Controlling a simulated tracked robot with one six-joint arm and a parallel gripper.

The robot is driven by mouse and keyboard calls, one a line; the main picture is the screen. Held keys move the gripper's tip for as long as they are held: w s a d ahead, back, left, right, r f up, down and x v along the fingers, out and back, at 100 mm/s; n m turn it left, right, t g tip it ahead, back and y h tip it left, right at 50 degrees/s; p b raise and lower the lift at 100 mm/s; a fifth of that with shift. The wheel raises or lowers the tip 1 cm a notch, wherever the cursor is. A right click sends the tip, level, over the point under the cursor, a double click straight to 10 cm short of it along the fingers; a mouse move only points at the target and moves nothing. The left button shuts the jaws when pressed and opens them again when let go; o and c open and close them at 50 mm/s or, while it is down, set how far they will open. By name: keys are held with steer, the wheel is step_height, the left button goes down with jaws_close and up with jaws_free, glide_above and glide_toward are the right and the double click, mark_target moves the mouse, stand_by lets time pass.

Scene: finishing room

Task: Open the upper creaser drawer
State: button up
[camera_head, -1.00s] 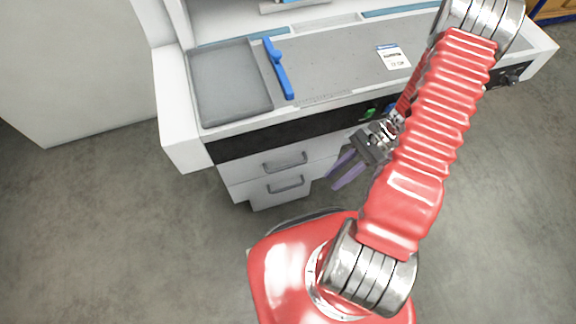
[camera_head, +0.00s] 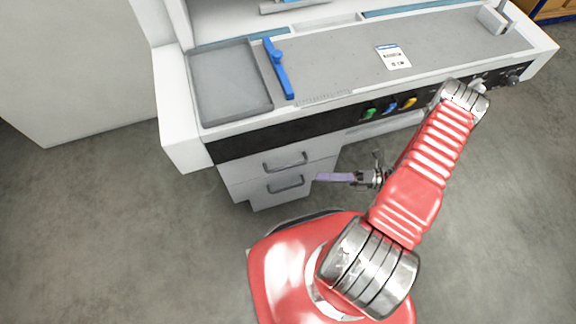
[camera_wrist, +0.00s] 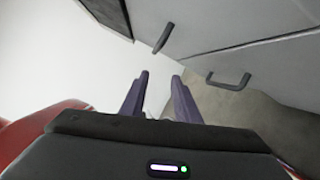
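The upper drawer (camera_head: 248,167) of the creaser sits at the left under the black panel, with a grey bar handle (camera_head: 285,162). It looks shut. The lower drawer (camera_head: 262,201) below it also looks shut, with its own handle (camera_head: 286,184). My gripper (camera_head: 318,177) is to the right of the drawer fronts, its purple fingers pointing left toward them. In the wrist view my gripper (camera_wrist: 160,74) has its fingers apart with nothing between them. Two handles show ahead there, one at the upper middle (camera_wrist: 163,38) and one at the right (camera_wrist: 229,82); I cannot tell which is which.
The creaser top (camera_head: 340,62) carries a grey tray (camera_head: 228,82), a blue bar (camera_head: 279,68) and a white label card (camera_head: 393,57). Green, blue and yellow buttons (camera_head: 390,107) line the black front panel. The grey floor in front of the drawers is clear on the left.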

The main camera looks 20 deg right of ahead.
mark_target(286, 167)
steer(key=m, duration=0.1)
steer(key=w+d+r+m+t, duration=0.1)
steer(key=shift+w+r+m, duration=0.1)
steer(key=shift+w+m, duration=0.15)
steer(key=shift+m, duration=0.15)
steer(key=x, duration=1.3)
steer(key=shift+w+a+r, duration=0.15)
steer(key=shift+a+r, duration=0.05)
steer(key=shift+a, duration=0.2)
steer(key=shift+c, duration=0.2)
jaws_close()
